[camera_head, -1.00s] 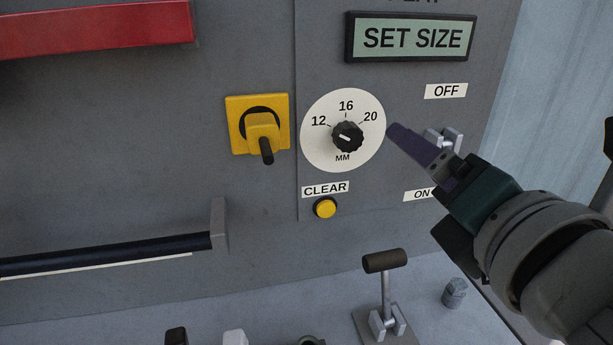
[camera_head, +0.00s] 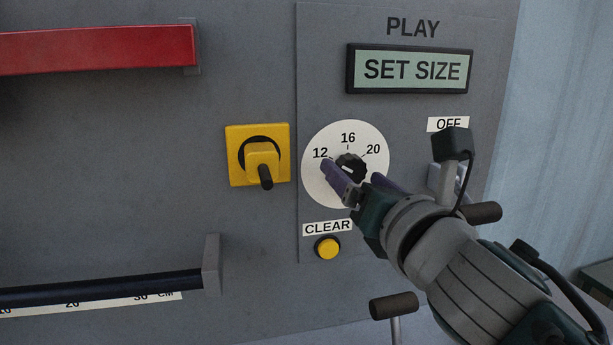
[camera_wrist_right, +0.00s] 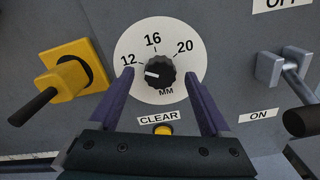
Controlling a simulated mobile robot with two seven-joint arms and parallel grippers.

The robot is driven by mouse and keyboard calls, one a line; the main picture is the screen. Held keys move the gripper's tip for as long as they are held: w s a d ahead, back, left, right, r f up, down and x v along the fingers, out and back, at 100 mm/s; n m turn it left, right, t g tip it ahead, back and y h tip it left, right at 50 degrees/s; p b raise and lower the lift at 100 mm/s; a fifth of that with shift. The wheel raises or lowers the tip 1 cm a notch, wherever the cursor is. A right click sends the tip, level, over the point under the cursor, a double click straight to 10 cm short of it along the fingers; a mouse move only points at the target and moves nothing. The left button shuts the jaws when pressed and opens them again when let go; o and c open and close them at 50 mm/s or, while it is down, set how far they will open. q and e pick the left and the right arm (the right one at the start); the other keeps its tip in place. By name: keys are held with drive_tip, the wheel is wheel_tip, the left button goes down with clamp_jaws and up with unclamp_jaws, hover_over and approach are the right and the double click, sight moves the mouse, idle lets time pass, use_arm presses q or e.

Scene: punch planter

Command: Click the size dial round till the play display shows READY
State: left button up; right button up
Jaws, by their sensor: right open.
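The size dial is a black knob (camera_head: 351,166) on a round white plate (camera_head: 318,191) marked 12, 16, 20 and MM. In the right wrist view the knob (camera_wrist_right: 160,72) has a white pointer mark on its left side, below the 12. The play display (camera_head: 411,70) reads SET SIZE. My right gripper (camera_head: 355,175) is in front of the dial plate with its purple fingers apart. In the right wrist view the open fingers (camera_wrist_right: 160,88) reach toward either side of the knob; contact does not show. My left gripper is not in view.
A yellow switch with a black handle (camera_head: 264,165) is left of the dial. The yellow CLEAR button (camera_head: 327,247) is below it. A toggle lever (camera_wrist_right: 286,66) between OFF and ON stands to the right. A red bar (camera_head: 95,50) is at upper left.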

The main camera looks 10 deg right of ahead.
drive_tip(key=shift+w, duration=0.2)
drive_tip(key=shift+c, duration=0.2)
clamp_jaws()
idle(0.4)
